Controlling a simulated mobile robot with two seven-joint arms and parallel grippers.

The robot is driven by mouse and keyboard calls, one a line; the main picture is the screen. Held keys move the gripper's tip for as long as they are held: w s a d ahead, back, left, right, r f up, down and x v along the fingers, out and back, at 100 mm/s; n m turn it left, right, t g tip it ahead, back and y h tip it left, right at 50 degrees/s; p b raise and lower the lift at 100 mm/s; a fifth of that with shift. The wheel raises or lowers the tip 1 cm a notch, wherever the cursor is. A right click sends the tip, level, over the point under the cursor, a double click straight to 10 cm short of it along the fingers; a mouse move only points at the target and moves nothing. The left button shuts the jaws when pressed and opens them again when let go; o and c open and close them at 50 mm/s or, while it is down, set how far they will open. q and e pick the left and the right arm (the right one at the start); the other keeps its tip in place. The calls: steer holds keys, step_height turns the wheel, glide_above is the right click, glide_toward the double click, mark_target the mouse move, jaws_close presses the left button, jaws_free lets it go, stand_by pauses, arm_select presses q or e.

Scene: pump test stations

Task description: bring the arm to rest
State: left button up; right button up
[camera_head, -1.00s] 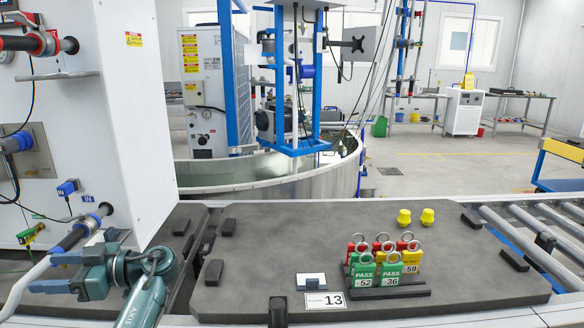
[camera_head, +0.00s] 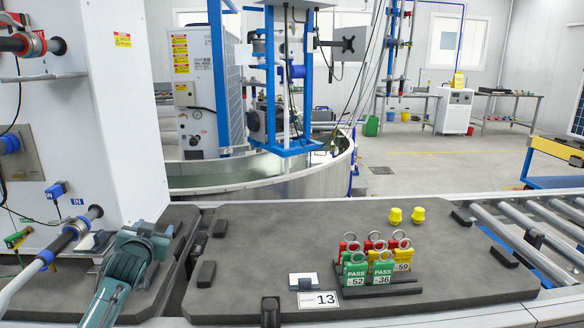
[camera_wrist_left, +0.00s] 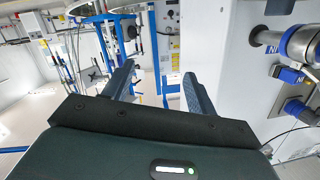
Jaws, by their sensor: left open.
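My left arm comes in at the lower left of the head view, its teal links folded beside the grey pallet. The left gripper is hard to make out there. In the left wrist view my left gripper (camera_wrist_left: 158,88) is open, with two dark fingers spread apart and nothing between them. It points toward the blue frame in the background, clear of the white cabinet (camera_wrist_left: 230,70) on the right. My right gripper is not in view.
A hose fitting (camera_head: 70,235) joins the white cabinet (camera_head: 95,140). A roller conveyor (camera_head: 530,235) lies right.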

arm_select(q)
steer(key=d+r+m+t+h, duration=0.1)
steer(key=d+r+t+h, duration=0.1)
steer(key=d+r+h, duration=0.1)
steer(key=s+d+f+m+g+h, duration=0.1)
steer(key=s+d+f+h, duration=0.1)
steer(key=s+d+f, duration=0.65)
steer(key=s+d+f+m+g+h, duration=0.1)
steer(key=s+d+f+h, duration=0.1)
steer(key=s+d+f, duration=0.6)
steer(key=s+d+n+g+h, duration=0.1)
steer(key=s+d, duration=0.1)
steer(key=s, duration=0.9)
steer(key=s+d+n+g, duration=0.1)
steer(key=s+d, duration=0.1)
steer(key=s, duration=0.9)
steer(key=r+g+p, duration=0.1)
steer(key=p, duration=0.4)
steer(key=r+g+p, duration=0.1)
steer(key=p, duration=0.4)
steer(key=r+m+g+y+p, duration=0.1)
steer(key=r+p, duration=0.1)
steer(key=p, duration=0.3)
steer(key=shift+s, duration=0.3)
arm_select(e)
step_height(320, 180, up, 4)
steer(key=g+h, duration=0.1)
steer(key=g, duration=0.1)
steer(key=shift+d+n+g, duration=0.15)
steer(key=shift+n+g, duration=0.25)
